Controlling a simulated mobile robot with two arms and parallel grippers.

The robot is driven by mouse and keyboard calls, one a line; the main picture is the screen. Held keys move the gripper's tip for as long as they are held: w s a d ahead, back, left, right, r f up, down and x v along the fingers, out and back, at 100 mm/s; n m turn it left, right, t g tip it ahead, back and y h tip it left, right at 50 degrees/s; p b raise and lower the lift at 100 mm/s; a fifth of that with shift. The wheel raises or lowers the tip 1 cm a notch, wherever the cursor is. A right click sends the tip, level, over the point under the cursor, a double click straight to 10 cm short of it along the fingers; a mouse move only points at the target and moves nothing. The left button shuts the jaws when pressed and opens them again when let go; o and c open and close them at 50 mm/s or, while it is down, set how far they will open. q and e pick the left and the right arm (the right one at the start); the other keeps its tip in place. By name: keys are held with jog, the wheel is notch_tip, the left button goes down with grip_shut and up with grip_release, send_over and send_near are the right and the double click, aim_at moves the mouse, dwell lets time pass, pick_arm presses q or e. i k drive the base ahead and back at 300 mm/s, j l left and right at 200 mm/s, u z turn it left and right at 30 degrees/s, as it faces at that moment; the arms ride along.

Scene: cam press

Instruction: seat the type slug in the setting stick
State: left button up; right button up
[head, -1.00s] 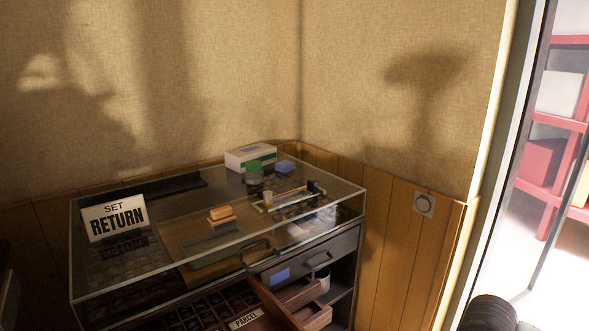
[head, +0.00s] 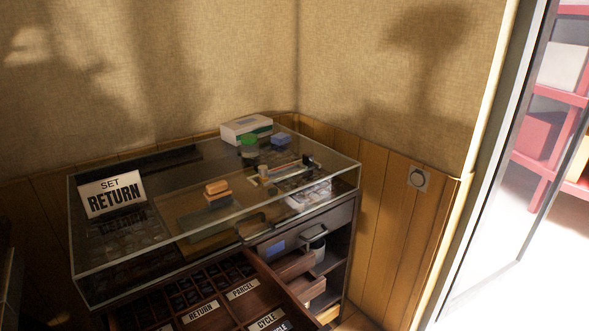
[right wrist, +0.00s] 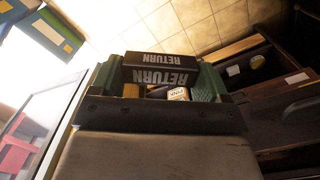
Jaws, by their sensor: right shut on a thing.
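In the right wrist view my right gripper (right wrist: 161,72) has green fingers shut on a dark type slug (right wrist: 158,60). The slug has RETURN in pale letters on two faces and lies crosswise between the fingers. In the head view neither gripper shows. An open drawer (head: 222,319) holds compartments with slugs labelled RETURN (head: 200,312), PARCEL (head: 243,289) and CYCLE (head: 268,320). A sign reading SET RETURN (head: 112,194) stands on the glass-topped cabinet (head: 165,235). I cannot tell which item is the setting stick.
A doorway opens at far right.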

aim_at(291, 171)
jog(key=i+l, duration=0.3)
jog(key=l, duration=0.15)
jog(key=i+l, duration=0.3)
jog(key=i+l+u, duration=0.1)
jog(key=i+l, duration=0.2)
jog(key=l, duration=0.25)
jog(key=i+l, duration=0.3)
jog(key=l, duration=0.15)
